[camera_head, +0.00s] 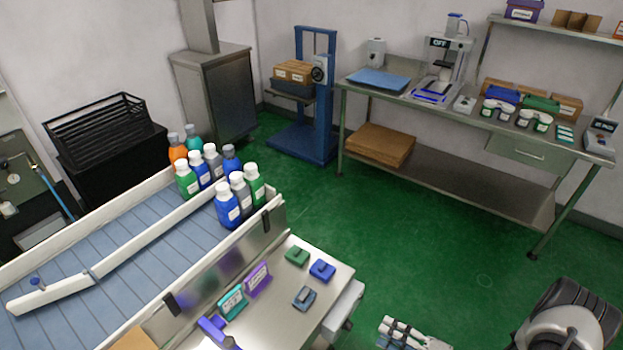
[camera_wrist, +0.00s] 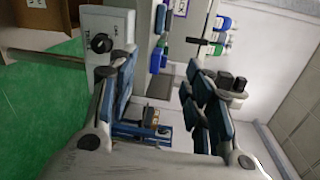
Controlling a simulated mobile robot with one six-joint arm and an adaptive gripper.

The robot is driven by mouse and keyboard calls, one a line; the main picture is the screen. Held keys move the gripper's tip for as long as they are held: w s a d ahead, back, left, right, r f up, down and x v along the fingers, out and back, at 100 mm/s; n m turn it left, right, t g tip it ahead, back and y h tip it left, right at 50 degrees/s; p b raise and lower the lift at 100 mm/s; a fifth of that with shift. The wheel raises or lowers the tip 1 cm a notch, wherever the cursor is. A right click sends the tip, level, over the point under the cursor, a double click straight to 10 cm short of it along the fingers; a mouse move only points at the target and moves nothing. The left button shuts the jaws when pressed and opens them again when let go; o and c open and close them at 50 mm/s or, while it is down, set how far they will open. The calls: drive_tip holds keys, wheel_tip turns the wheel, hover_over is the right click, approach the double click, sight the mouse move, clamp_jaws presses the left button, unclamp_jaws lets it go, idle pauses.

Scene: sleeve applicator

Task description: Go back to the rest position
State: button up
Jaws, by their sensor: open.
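My gripper (camera_wrist: 160,78) shows in the wrist view with its two blue-padded fingers wide apart. Nothing is held between them. Past the fingers the wrist view shows a tilted scene with a grey box with a black knob (camera_wrist: 101,43) close to the left finger and bottles (camera_wrist: 222,24) beyond the right finger.
A conveyor (camera_head: 120,255) with several bottles (camera_head: 228,207) fills the left, beside a small table (camera_head: 318,272) with coloured blocks. A steel bench (camera_head: 400,95) stands at the back right, a blue-framed stand (camera_head: 331,110) at the back. Green floor (camera_head: 430,230) is clear between them.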

drive_tip(key=s+a+r+n+g+h, duration=0.15)
drive_tip(key=r+g, duration=0.25)
drive_tip(key=r, duration=0.4)
drive_tip(key=a+r+n+g+h, duration=0.1)
drive_tip(key=a+r+n+g, duration=0.2)
drive_tip(key=r, duration=0.6)
drive_tip(key=s+a+r+n+g+h, duration=0.1)
drive_tip(key=a+r+n+g+h, duration=0.2)
drive_tip(key=r, duration=0.5)
drive_tip(key=s+r+t+h, duration=0.5)
drive_tip(key=s+r+h, duration=0.3)
drive_tip(key=s+r, duration=0.4)
wheel_tip(320, 180, up, 3)
drive_tip(key=shift+s+d+f+n, duration=0.1)
drive_tip(key=shift+s+d+n, duration=0.1)
drive_tip(key=shift+n, duration=0.15)
drive_tip(key=shift+w, duration=0.1)
